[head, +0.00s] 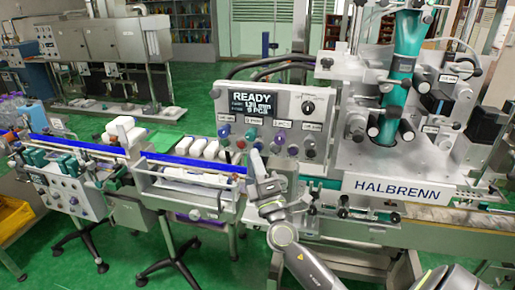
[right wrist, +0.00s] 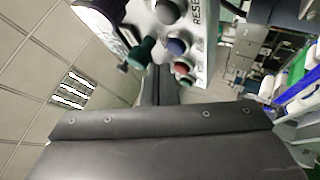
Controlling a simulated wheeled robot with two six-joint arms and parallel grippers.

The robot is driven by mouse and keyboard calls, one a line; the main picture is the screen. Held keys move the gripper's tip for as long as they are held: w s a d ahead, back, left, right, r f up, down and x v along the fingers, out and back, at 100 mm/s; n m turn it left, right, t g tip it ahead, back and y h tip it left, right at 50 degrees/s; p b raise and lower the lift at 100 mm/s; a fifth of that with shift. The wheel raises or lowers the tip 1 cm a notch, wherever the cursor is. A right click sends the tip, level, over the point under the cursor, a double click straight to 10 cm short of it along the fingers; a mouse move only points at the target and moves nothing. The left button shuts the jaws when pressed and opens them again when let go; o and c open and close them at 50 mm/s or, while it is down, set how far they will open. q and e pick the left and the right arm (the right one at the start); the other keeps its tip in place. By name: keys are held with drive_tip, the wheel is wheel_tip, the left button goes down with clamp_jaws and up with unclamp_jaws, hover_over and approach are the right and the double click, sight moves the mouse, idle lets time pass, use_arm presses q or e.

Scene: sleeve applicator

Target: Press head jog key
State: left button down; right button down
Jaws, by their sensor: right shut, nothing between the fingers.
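The grey control panel (head: 265,110) of the applicator carries a display (head: 251,101) reading READY and rows of coloured keys and knobs. Their small labels are too blurred to tell which one is the head jog key. A purple key (head: 280,137) and a green key (head: 251,133) show on its lower part. My right gripper (head: 257,160) is shut and empty, its tip pointing up just below the panel's lower edge. In the right wrist view its fingers (right wrist: 157,88) point toward the panel, near a blue key (right wrist: 177,46), a red key (right wrist: 183,68) and a green knob (right wrist: 143,50). Contact cannot be told.
The HALBRENN machine head (head: 405,150) with a teal cylinder stands right of the panel. A tray with white packs and a blue edge (head: 190,162) lies to the left on a stand. A conveyor (head: 450,217) runs along the lower right.

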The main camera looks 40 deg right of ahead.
drive_tip(key=s+a, duration=0.3)
drive_tip(key=shift+a, duration=0.3)
idle(0.7)
